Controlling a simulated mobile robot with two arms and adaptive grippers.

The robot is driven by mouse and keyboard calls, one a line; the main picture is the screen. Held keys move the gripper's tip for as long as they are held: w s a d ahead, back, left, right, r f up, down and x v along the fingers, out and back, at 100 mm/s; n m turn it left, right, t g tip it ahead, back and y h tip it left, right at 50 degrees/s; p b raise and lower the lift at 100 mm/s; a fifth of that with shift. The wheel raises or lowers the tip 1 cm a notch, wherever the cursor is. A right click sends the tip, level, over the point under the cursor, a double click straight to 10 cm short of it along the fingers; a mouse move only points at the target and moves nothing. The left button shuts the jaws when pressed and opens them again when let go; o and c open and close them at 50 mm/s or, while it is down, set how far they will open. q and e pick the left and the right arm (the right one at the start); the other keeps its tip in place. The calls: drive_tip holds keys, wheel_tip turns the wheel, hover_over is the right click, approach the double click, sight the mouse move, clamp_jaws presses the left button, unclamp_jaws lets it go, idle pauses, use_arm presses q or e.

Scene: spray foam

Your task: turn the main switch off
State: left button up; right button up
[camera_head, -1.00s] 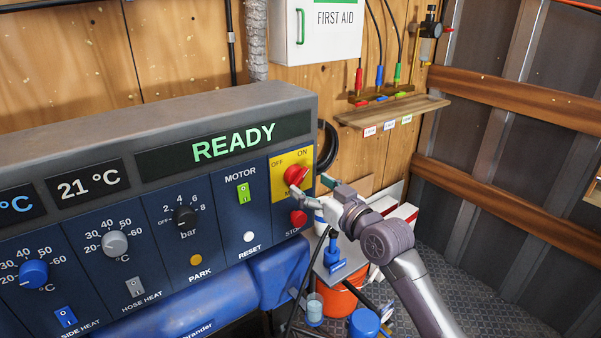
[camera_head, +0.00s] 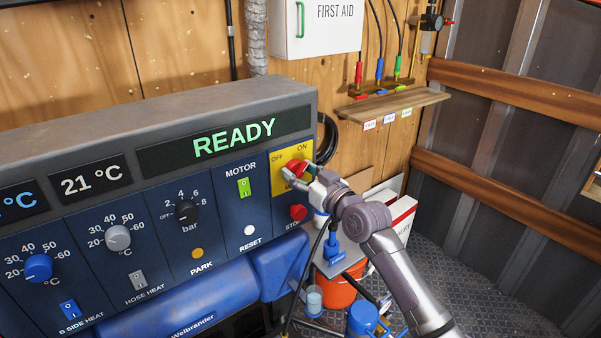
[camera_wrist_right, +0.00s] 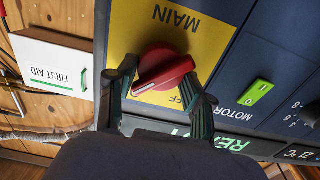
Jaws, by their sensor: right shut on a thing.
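The main switch is a red rotary knob (camera_head: 297,169) on a yellow plate (camera_head: 279,184) at the panel's right end. My right gripper (camera_head: 303,174) is at the knob with a finger on each side, shut on it. In the right wrist view the knob (camera_wrist_right: 165,67) sits between the two dark fingers of the gripper (camera_wrist_right: 160,92). A white line on its handle points to the lower left there, away from the partly covered OFF label. The ON label is hidden in that view but shows in the head view. My left gripper is not in view.
The panel display (camera_head: 232,138) reads READY. A green motor switch (camera_head: 244,187), a white reset button (camera_head: 249,230) and a red stop button (camera_head: 298,212) are close by. A first aid box (camera_head: 317,27) hangs above. An orange bucket (camera_head: 338,291) stands below right.

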drive_tip(key=shift+c, duration=0.2)
drive_tip(key=shift+f+n+b, duration=0.15)
drive_tip(key=shift+n+b, duration=0.55)
drive_tip(key=shift+n, duration=0.1)
drive_tip(key=shift+n+b, duration=0.7)
drive_tip(key=shift+n, duration=0.5)
drive_tip(key=n, duration=0.3)
drive_tip(key=shift+s+a+n+b, duration=0.1)
drive_tip(key=shift+n+b, duration=0.2)
drive_tip(key=shift+b, duration=0.05)
drive_tip(key=n, duration=0.4)
drive_tip(key=shift+n+p, duration=0.3)
drive_tip(key=n+p, duration=0.1)
drive_tip(key=n, duration=0.4)
drive_tip(key=shift+f+n, duration=0.15)
drive_tip(key=shift+n, duration=0.15)
drive_tip(key=shift+p, duration=0.3)
drive_tip(key=o, duration=1.1)
drive_tip(key=shift+a, duration=0.1)
